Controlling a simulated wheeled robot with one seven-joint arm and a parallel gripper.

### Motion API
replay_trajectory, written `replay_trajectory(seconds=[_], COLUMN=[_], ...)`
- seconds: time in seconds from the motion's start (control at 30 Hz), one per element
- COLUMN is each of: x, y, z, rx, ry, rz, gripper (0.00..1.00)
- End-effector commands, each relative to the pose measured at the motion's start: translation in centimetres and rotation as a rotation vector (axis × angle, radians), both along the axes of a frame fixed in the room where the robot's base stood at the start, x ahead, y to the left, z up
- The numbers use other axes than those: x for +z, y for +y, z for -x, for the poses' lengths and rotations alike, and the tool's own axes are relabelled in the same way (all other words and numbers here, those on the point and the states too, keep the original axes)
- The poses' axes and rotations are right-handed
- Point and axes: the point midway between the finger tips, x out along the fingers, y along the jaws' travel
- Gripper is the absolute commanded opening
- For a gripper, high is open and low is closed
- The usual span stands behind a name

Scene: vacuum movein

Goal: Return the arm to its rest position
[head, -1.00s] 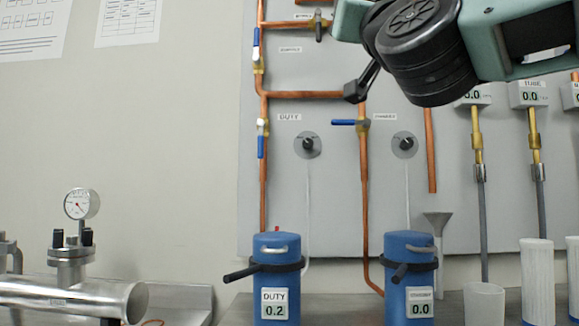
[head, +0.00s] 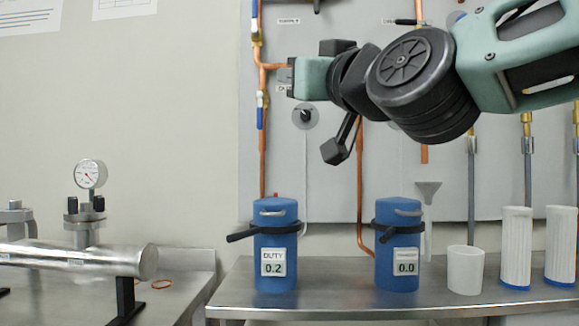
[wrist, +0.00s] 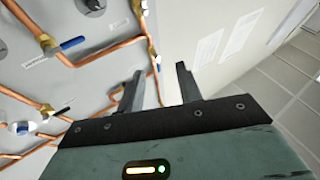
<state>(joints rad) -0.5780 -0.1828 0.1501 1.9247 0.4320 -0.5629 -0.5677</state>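My gripper (head: 291,78) is at the end of my raised arm, in front of the pipe panel and above the bench, pointing left in the head view. In the wrist view its two dark fingers (wrist: 160,88) stand apart with nothing between them. Copper pipes and a pale wall show beyond the fingers. The fingers look small and dark in the head view.
Two blue flasks, one labelled DUTY (head: 276,235) and another (head: 397,235), stand on the steel bench (head: 340,298). A white beaker (head: 464,270) and white cylinders (head: 516,248) stand to the right. A metal pipe with a gauge (head: 91,174) is at left.

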Motion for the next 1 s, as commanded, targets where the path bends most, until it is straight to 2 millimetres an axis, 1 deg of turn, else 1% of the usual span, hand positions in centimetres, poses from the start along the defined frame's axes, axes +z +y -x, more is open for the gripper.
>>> replay_trajectory(seconds=[0.03,0.07,0.1,0.17,0.2,0.27,0.3,0.37,0.4,0.47,0.5,0.57,0.6,0.67,0.7,0.8,0.9,1.0], x=[-2.4,-4.0,-6.4,-10.5,-13.4,-17.8,-20.7,-24.8,-27.5,-31.4,-33.9,-37.2,-39.1,-41.5,-42.9,-45.6,-47.6,-49.0], y=[0.7,1.2,1.8,2.6,2.9,3.2,3.1,2.7,2.3,1.3,0.5,-1.0,-2.0,-3.6,-4.6,-7.2,-9.7,-12.2], z=[-0.1,-0.2,-0.1,0.3,0.6,1.5,2.2,3.5,4.6,6.4,7.7,9.7,11.1,13.0,14.3,17.2,19.9,22.5], rx=[0.025,0.043,0.068,0.106,0.130,0.160,0.176,0.195,0.203,0.210,0.212,0.206,0.200,0.186,0.175,0.144,0.106,0.063], ry=[0.059,0.099,0.160,0.265,0.341,0.459,0.538,0.656,0.737,0.860,0.942,1.060,1.133,1.234,1.296,1.433,1.553,1.664], rz=[0.037,0.062,0.100,0.160,0.203,0.267,0.309,0.369,0.410,0.473,0.514,0.573,0.610,0.663,0.694,0.768,0.835,0.901], gripper=[0.35,0.35,0.35,0.35,0.35,0.35,0.35,0.35,0.35,0.35,0.35,0.35,0.35,0.35,0.35,0.35,0.35,0.35])
